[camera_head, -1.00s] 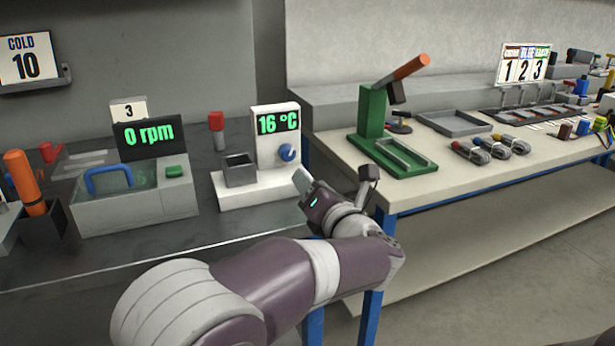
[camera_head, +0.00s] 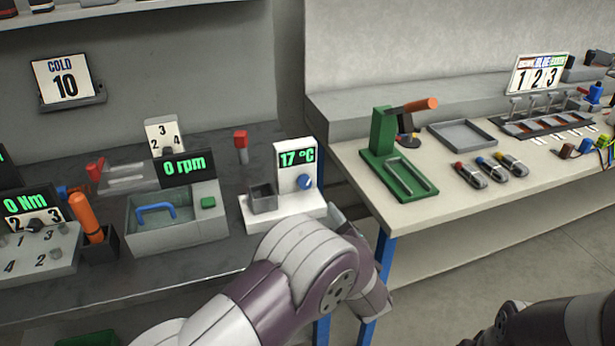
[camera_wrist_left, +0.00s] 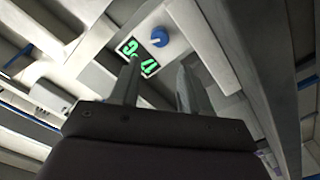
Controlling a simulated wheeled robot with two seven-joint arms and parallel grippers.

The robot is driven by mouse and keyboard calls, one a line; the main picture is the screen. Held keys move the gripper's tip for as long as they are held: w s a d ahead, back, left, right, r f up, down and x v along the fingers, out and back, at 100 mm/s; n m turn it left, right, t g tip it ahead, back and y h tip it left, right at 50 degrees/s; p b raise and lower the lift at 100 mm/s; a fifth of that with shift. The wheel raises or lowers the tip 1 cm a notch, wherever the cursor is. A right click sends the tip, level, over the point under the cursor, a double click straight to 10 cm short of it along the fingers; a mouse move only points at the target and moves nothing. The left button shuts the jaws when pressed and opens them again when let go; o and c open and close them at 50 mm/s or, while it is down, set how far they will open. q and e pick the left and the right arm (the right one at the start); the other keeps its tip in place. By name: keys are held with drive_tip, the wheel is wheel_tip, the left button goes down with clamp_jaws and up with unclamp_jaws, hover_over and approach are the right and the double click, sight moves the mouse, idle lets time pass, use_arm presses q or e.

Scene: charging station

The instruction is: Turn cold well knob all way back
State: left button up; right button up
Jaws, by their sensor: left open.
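The cold well is a white unit (camera_head: 285,213) on the grey bench, with a grey square cup (camera_head: 263,198) on its base. Its green display (camera_head: 297,157) reads 17 °C. The blue round knob (camera_head: 304,182) is below the display on the front face. My left arm reaches up from the bottom of the head view; its gripper is mostly hidden behind the arm, right of the unit. In the left wrist view my left gripper (camera_wrist_left: 159,85) is open and empty. The knob (camera_wrist_left: 159,36) is ahead of the fingertips, apart from them, beside the display (camera_wrist_left: 140,55).
A grey basin with a blue handle (camera_head: 155,213) and a 0 rpm display (camera_head: 184,168) stand left of the unit. On the right bench are a green press (camera_head: 390,160), a grey tray (camera_head: 463,135) and several small tools. My right arm shows at bottom right, its gripper out of view.

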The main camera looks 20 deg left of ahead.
sight(306, 186)
use_arm(q)
drive_tip(key=x, duration=1.2)
drive_tip(key=shift+w+a, duration=0.15)
drive_tip(key=c, duration=0.8)
drive_tip(key=n+b, duration=0.3)
drive_tip(key=b, duration=0.2)
drive_tip(key=shift+f+n, duration=0.4)
drive_tip(key=shift+o, duration=0.2)
drive_tip(key=shift+r+n+b, duration=0.2)
drive_tip(key=shift+n+b, duration=0.1)
drive_tip(key=shift+b, duration=0.05)
drive_tip(key=shift+r, duration=0.2)
